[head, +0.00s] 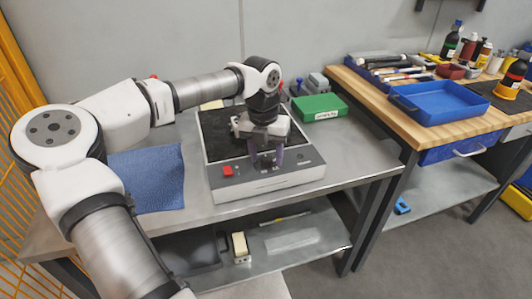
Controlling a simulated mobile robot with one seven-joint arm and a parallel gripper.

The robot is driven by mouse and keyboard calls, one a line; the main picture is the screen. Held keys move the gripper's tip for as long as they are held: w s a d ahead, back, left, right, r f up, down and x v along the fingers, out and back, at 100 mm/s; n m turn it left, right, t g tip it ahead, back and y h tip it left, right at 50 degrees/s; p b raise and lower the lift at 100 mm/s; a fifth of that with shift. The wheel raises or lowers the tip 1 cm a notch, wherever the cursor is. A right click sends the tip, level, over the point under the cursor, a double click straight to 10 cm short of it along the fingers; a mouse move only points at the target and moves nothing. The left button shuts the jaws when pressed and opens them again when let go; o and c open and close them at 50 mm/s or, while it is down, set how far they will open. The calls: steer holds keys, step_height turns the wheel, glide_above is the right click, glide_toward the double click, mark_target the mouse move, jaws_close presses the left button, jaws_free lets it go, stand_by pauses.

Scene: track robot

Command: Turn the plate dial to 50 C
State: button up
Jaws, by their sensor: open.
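The hot plate (215,184) stands on the grey metal bench, with a dark square top and a light grey front panel. A red switch (227,170) sits at the left of its panel. A small dark dial (267,162) shows on the panel, between my fingers. My gripper (265,163) points down over the front panel, with its fingers apart on either side of the dial. I cannot tell whether the fingers touch it. The dial's setting is too small to read, and my gripper's body hides part of the plate's top.
A blue cloth (146,180) lies left of the plate. A green box (319,107) stands behind it at right. The wooden bench at right bears a blue tray (440,103) and several bottles. A yellow mesh fence (20,75) is at far left. The bench's front right is clear.

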steer(key=shift+c, duration=0.2)
steer(key=c, duration=0.9)
steer(key=shift+c, duration=0.2)
